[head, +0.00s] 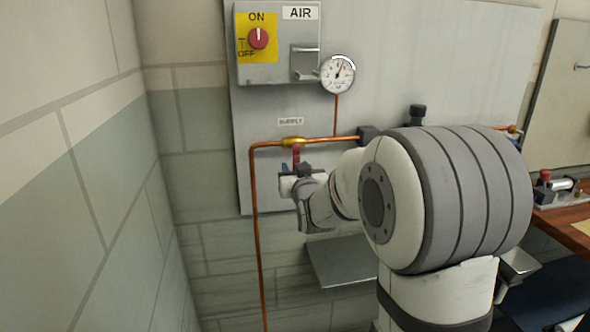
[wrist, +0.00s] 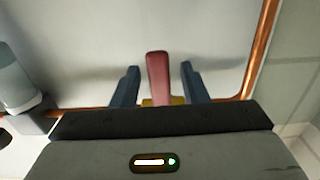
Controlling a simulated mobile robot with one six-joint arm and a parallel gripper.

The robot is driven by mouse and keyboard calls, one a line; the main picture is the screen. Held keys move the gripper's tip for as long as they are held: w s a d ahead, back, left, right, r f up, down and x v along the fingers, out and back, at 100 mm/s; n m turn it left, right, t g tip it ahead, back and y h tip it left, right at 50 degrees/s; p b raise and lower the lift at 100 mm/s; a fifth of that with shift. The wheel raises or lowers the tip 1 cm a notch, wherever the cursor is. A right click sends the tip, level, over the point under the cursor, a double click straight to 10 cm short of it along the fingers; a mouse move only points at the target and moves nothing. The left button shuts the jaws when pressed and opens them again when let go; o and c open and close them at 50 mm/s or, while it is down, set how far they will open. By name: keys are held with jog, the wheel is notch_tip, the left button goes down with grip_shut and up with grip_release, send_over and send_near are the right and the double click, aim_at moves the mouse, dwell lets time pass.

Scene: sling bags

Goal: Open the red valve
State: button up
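The red valve handle (head: 296,151) hangs down from a brass valve body (head: 293,141) on the horizontal copper pipe, square to the pipe. In the wrist view the red handle (wrist: 158,75) stands between the two dark blue fingers of my gripper (wrist: 161,80). A gap shows on each side of it, so the fingers are open around the handle and not pressed on it. The brass body shows partly behind the handle's base in the wrist view. In the head view my gripper (head: 291,162) is at the handle, with its fingers mostly hidden by my wrist.
A grey box (head: 272,72) with a red ON/OFF knob (head: 258,38) is above on the panel, beside a round gauge (head: 338,74). A vertical copper pipe (head: 256,220) runs left of my gripper. A small grey shelf (head: 342,262) is below. A wooden bench (head: 566,222) stands right.

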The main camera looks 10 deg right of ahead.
jog(key=shift+c, duration=0.2)
grip_shut()
